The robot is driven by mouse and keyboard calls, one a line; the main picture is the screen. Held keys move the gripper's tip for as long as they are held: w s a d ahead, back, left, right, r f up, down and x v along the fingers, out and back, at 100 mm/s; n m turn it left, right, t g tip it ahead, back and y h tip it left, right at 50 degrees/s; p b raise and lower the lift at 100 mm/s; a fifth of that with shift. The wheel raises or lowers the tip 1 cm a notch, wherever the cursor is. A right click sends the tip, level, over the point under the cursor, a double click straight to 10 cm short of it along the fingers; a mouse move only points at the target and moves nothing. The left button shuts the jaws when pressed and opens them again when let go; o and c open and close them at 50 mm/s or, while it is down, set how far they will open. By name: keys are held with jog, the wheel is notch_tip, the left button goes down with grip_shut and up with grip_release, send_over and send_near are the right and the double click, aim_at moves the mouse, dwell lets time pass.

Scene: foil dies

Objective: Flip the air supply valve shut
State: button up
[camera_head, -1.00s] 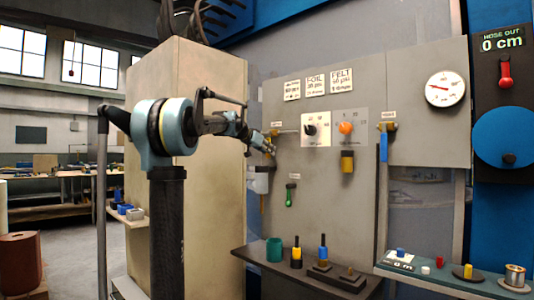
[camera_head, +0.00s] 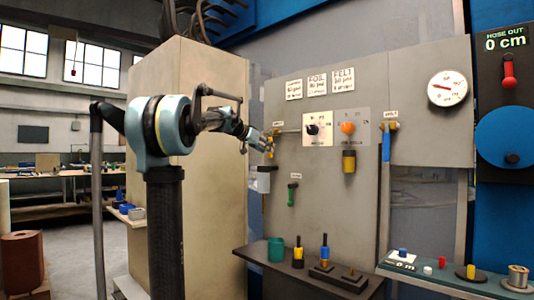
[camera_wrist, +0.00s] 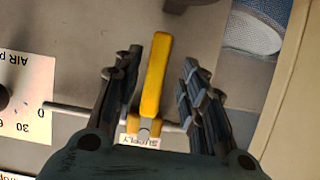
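The air supply valve has a yellow lever (camera_wrist: 156,75) on a brass-coloured body (camera_wrist: 145,126), with a partly hidden SUPPLY label beside it. In the wrist view the lever stands roughly crosswise to the thin pipe (camera_wrist: 75,110). My gripper (camera_wrist: 161,62) is open, with one dark finger on each side of the lever. Gaps show between lever and both fingers, so no grip is visible. In the head view my gripper (camera_head: 268,145) is at the left of the grey panel, in front of the valve, whose lever is mostly hidden there.
The panel (camera_head: 335,205) also carries a black knob (camera_head: 312,130), an orange knob (camera_head: 348,128), a blue-handled valve (camera_head: 386,147), a green handle (camera_head: 292,196) and a gauge (camera_head: 447,88). A shelf (camera_head: 250,258) juts out below. A tall beige cabinet (camera_head: 190,220) stands close behind my arm.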

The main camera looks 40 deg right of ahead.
jog(key=v, duration=0.8)
jog(key=shift+a, duration=0.3)
jog(key=s+a+f+n+t+y, duration=0.1)
jog(key=s+a+f+n+y, duration=0.25)
jog(key=a+f, duration=0.95)
jog(key=s+a+f+n+t+y, duration=0.1)
jog(key=s+a+f+n+y, duration=0.25)
jog(key=a+f, duration=0.95)
jog(key=s+a+f+n+y, duration=0.2)
jog(key=s+a+f+n, duration=0.1)
jog(key=s+a+f, duration=0.3)
jog(key=s+a+f+n+g+y, duration=0.1)
jog(key=s+a+f+n+y, duration=0.1)
jog(key=s+a+f, duration=0.4)
jog(key=s+a+f+n+y, duration=0.2)
jog(key=s+a+f+n, duration=0.2)
jog(key=a+f, duration=0.8)
notch_tip(320, 180, down, 6)
jog(key=shift+s+r+n+g, duration=0.1)
jog(key=shift+s+n+g, duration=0.25)
jog(key=shift+s, duration=0.6)
jog(key=shift+c, duration=0.3)
jog(key=shift+c, duration=0.3)
jog(key=shift+d, duration=0.15)
